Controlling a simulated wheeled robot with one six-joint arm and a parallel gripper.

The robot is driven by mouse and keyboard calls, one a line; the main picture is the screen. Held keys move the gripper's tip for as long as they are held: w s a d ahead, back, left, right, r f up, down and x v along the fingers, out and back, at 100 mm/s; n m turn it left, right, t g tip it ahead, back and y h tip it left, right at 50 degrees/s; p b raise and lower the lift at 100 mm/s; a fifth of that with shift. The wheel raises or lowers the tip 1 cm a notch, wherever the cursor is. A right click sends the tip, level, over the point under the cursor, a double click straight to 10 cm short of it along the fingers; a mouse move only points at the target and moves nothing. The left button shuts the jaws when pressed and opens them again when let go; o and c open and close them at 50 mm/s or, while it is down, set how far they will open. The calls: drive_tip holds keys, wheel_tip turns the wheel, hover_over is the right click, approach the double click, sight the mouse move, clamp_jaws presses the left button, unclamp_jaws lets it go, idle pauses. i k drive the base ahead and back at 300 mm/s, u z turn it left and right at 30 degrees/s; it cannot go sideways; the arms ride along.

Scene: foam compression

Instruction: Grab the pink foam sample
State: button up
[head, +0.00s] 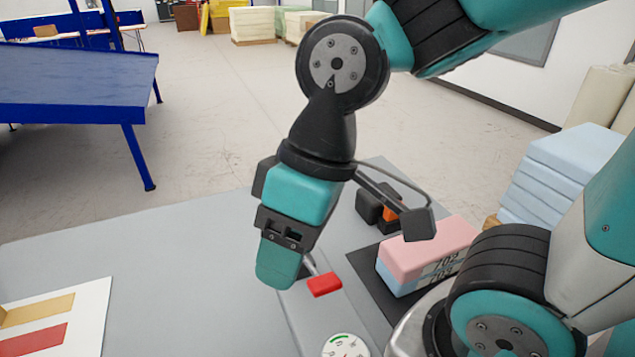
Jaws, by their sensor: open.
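The pink foam sample (425,246) lies on top of a light blue foam block (399,279), to the right of my gripper. Its end face carries dark printed marks that I cannot fully read. My gripper (281,266) points down, left of the foam and apart from it. It is open, seen side-on, with nothing visible in it. My arm's camera bracket overlaps the back left part of the pink foam, and an arm joint hides part of the stack's right end.
A red handle (324,285) is just right of my gripper, with a round dial (345,346) below. A black and orange device (378,208) stands behind. A white board (78,338) with coloured strips lies left. Pale blue foam sheets (560,180) are stacked at right.

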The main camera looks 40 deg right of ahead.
sight(407, 262)
drive_tip(key=z, duration=0.15)
drive_tip(key=k, duration=0.3)
drive_tip(key=z, duration=0.9)
